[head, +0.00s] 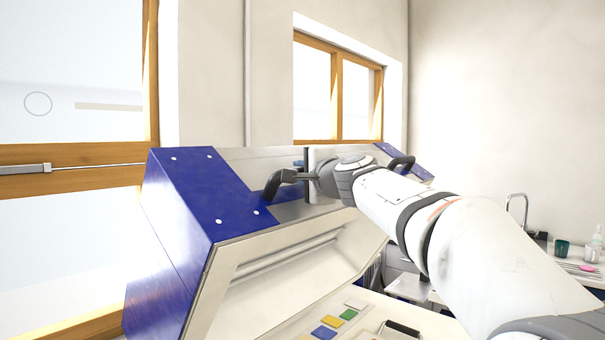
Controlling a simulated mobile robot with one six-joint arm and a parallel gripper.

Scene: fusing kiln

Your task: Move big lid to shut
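The big lid (180,225) is blue with brushed metal edges. It stands raised and tilted open, its pale lined inside showing above the kiln bed (371,324). A dark handle (279,184) sits on the lid's front edge, and a second dark handle (403,163) shows farther right, partly behind my arm. My gripper (306,174) is at the lid's front, at the right end of the near handle. Its fingers are small and dark here, and I cannot tell whether they are closed on the handle or only beside it.
Coloured glass tiles (348,314) lie on the bed under the lid. A dark lower handle (400,328) is at the bottom edge. A counter at right holds a tap (517,208), a green cup (562,247) and a bottle (597,236). Wood-framed windows stand behind the kiln.

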